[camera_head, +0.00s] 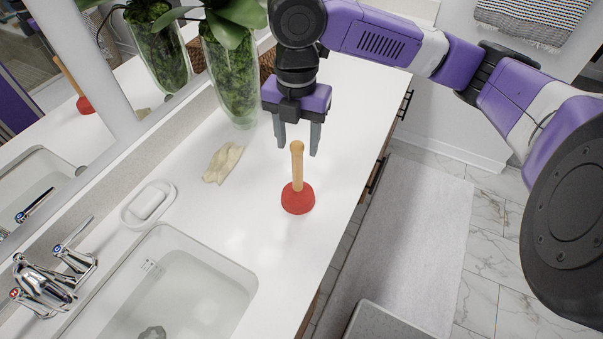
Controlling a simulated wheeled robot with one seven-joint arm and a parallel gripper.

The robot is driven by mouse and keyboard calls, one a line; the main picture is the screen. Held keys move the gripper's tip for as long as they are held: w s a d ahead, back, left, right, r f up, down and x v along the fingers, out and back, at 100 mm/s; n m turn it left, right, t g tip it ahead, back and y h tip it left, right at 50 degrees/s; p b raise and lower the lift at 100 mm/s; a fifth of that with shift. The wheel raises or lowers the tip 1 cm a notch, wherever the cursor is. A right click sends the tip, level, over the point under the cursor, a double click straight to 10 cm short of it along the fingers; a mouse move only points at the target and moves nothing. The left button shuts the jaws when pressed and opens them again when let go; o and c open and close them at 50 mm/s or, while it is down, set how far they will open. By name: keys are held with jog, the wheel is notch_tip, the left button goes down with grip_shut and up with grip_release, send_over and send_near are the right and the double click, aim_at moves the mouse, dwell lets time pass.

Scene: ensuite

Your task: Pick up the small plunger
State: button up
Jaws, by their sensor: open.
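The small plunger (297,184) stands upright on the white counter, with its red rubber cup down and its wooden handle pointing up. It is to the right of the sink's far end, close to the counter's right edge. My gripper (298,146) points down with its two fingers apart, and nothing is held in it. In the picture the top of the handle shows between the fingertips. I cannot tell from this one view whether the handle is truly between the fingers in depth.
The white counter (235,205) is clear around the plunger. A beige crumpled item (222,163) and a white soap dish (149,204) lie to the left. A glass vase with a plant (232,75) stands behind. The sink (185,290) and faucet (50,280) are at lower left, beside a mirror.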

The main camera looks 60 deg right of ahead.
aim_at(297, 167)
notch_tip(297, 167, down, 2)
jog(key=shift+f, duration=0.25)
jog(key=f, duration=0.1)
jog(key=f+p, duration=0.1)
jog(key=f, duration=0.2)
jog(key=shift+s+a+p, duration=0.15)
jog(key=shift+a+p, duration=0.15)
jog(key=shift+a, duration=0.05)
jog(key=shift+f, duration=0.6)
grip_shut()
